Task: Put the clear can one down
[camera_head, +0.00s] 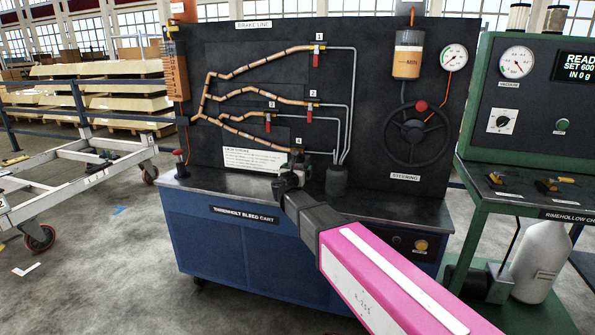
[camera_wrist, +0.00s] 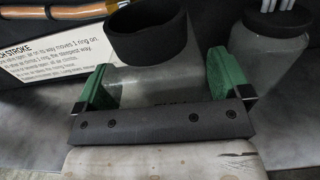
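In the wrist view the clear can (camera_wrist: 160,80) is between the green fingers of my gripper (camera_wrist: 160,62). The can has a dark ring (camera_wrist: 148,32) lying beyond the fingertips, and its see-through grey body spans the gap between the pads. My gripper appears shut on it. In the head view my gripper (camera_head: 290,181) is low over the worktop of the blue bleed cart (camera_head: 240,245), in front of the white stroke card (camera_head: 250,160). The can is hard to make out there. I cannot tell whether its base touches the worktop.
A grey jar with a dark top (camera_wrist: 270,60), fed by metal pipes, stands close to the right; it also shows in the head view (camera_head: 337,180). Red-handled valves (camera_head: 317,57) hang on the panel above. Open worktop (camera_head: 390,207) lies to the right, below the steering wheel (camera_head: 415,138).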

